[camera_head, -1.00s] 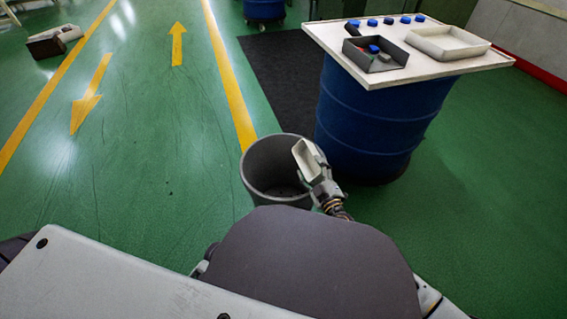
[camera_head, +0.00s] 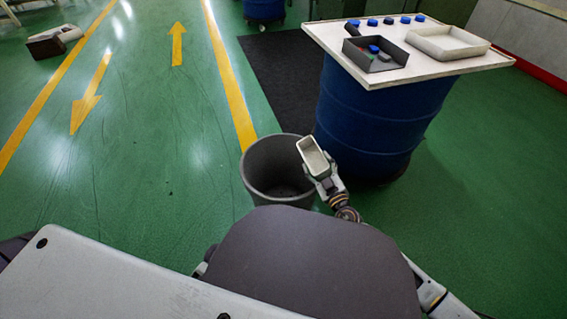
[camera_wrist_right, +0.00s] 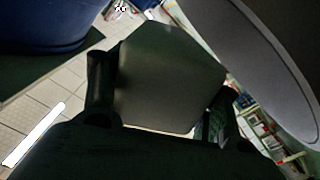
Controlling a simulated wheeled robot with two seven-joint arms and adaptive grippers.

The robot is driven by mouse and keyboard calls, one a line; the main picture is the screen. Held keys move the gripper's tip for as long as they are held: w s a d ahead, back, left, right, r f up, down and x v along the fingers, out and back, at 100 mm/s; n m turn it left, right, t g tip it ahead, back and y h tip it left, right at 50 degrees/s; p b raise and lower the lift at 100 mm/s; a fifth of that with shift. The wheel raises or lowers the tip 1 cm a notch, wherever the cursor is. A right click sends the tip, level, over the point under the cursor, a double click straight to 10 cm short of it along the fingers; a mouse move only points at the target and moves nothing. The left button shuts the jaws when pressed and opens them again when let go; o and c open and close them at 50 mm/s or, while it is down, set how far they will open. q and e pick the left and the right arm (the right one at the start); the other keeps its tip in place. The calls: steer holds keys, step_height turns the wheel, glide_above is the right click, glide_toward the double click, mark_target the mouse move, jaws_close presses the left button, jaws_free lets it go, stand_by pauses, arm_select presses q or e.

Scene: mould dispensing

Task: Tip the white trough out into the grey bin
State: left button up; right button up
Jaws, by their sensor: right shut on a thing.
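The white trough (camera_head: 316,158) is held by my right gripper (camera_head: 324,181) at the right rim of the grey bin (camera_head: 262,162). In the head view its hollow faces up toward the camera and looks empty. The right wrist view shows the trough (camera_wrist_right: 165,80) in shadow between the fingers, with the bin's curved grey wall (camera_wrist_right: 265,55) at the upper right. The bin stands on the floor; I cannot tell what lies in its dark bottom. My left gripper is not in view.
Right behind the bin stands a blue drum (camera_head: 370,120) with a white tabletop (camera_head: 440,70). On it are a dark tray (camera_head: 380,66) with blue pieces, a pale shallow tray (camera_head: 445,42) and several blue pieces at the back. The green floor left of the bin is clear.

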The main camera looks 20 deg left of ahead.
mark_target(326, 167)
steer(key=shift+w+a+m, duration=0.45)
steer(key=shift+w+a, duration=1.5)
steer(key=shift+w, duration=1.55)
steer(key=shift+w+a+m, duration=0.45)
steer(key=shift+w+a, duration=1.45)
steer(key=shift+w, duration=1.6)
steer(key=shift+s+d+f+m, duration=0.2)
steer(key=shift+s+d+m, duration=0.15)
steer(key=shift+s+d, duration=1.6)
steer(key=shift+s+d+f+m, duration=0.3)
steer(key=shift+s+d, duration=1.2)
steer(key=shift+s, duration=0.8)
steer(key=shift+s+d+f+m, duration=0.15)
steer(key=shift+s+d+m, duration=0.2)
steer(key=shift+s+d, duration=1.6)
steer(key=shift+w+d+f+m, duration=0.25)
steer(key=shift+d+m, duration=0.05)
steer(key=shift+m, duration=0.5)
steer(key=shift+d, duration=0.1)
